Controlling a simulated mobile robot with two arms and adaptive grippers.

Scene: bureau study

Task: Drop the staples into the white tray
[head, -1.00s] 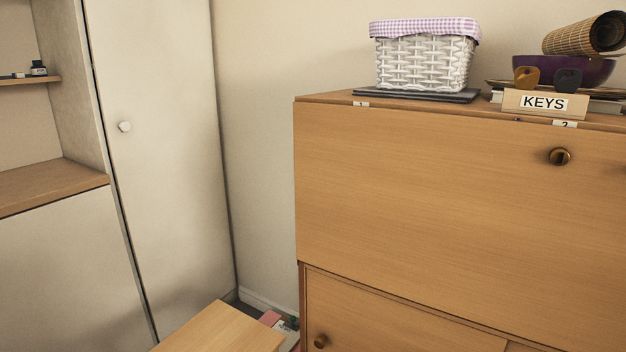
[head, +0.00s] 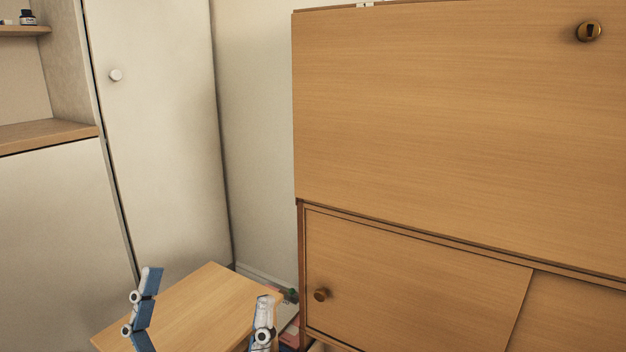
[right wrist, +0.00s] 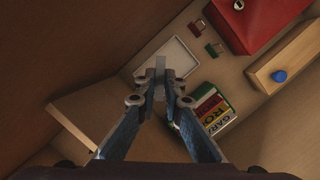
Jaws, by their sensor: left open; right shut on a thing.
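In the right wrist view, my right gripper (right wrist: 160,88) is shut on a small grey strip, which looks like the staples (right wrist: 160,70). The fingers hide part of it. The white tray (right wrist: 181,58) lies just beyond the fingertips, and the strip overlaps it in the picture. I cannot tell the height between them. In the head view, my left gripper (head: 210,285) is open at the bottom, its two blue fingers wide apart with nothing between them, in front of a light wooden top (head: 195,300). My right gripper, the staples and the tray do not show in the head view.
Near the tray are a red clip (right wrist: 196,28), a green clip (right wrist: 214,50), a red box (right wrist: 255,22), a wooden block with a blue knob (right wrist: 279,76) and coloured books (right wrist: 208,108). The head view shows a closed wooden bureau front (head: 450,110) and a white cupboard (head: 160,140).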

